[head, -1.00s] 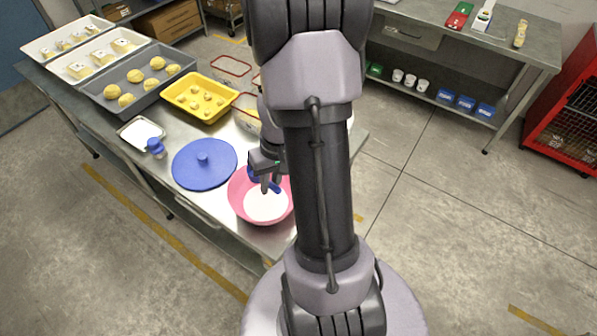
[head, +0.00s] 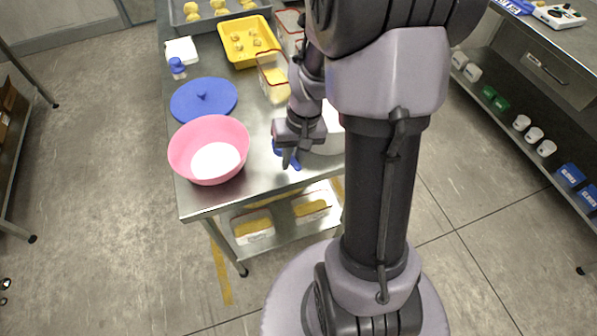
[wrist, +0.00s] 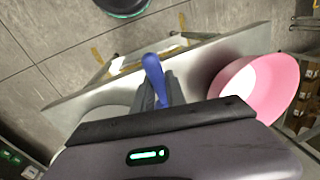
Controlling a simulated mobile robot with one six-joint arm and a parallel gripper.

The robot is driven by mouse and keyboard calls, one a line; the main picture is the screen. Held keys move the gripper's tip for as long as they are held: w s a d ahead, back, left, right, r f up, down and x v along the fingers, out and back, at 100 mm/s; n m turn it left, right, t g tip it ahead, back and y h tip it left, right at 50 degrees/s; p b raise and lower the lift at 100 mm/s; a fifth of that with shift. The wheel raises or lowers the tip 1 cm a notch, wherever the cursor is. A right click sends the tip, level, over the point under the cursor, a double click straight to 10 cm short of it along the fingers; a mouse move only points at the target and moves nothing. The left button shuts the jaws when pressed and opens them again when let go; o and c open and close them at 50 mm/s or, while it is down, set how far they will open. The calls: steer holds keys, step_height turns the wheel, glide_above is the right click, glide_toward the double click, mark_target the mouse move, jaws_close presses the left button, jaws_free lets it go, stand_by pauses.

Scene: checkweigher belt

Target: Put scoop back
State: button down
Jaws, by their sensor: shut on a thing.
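My gripper (head: 289,158) is shut on the blue scoop (head: 295,162), which is partly hidden by the fingers in the head view. In the wrist view the scoop's blue part (wrist: 155,76) sticks out between the fingers. They are over the bare table near its front edge, to the right of the pink bowl (head: 180,150), apart from it. The bowl holds white powder (head: 215,161). A blue lid with a knob (head: 203,100) lies flat behind the bowl. A white round container (head: 333,128) stands right of my gripper, mostly hidden by my arm.
A clear bin with yellow contents (head: 273,78) and a yellow tray (head: 247,40) stand farther back on the table (head: 200,200). A blue-capped jar (head: 177,68) and a white tray (head: 181,50) are at the back left. More bins sit on the shelf below.

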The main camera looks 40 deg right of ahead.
steer(key=f+b, duration=0.1)
steer(key=f, duration=0.2)
steer(key=f+b, duration=0.1)
steer(key=f, duration=0.3)
steer(key=shift+w+a+f+b, duration=0.15)
steer(key=shift+w+f+b, duration=0.05)
steer(key=shift+b, duration=0.15)
steer(key=c, duration=1.4)
jaws_free()
steer(key=shift+o, duration=0.2)
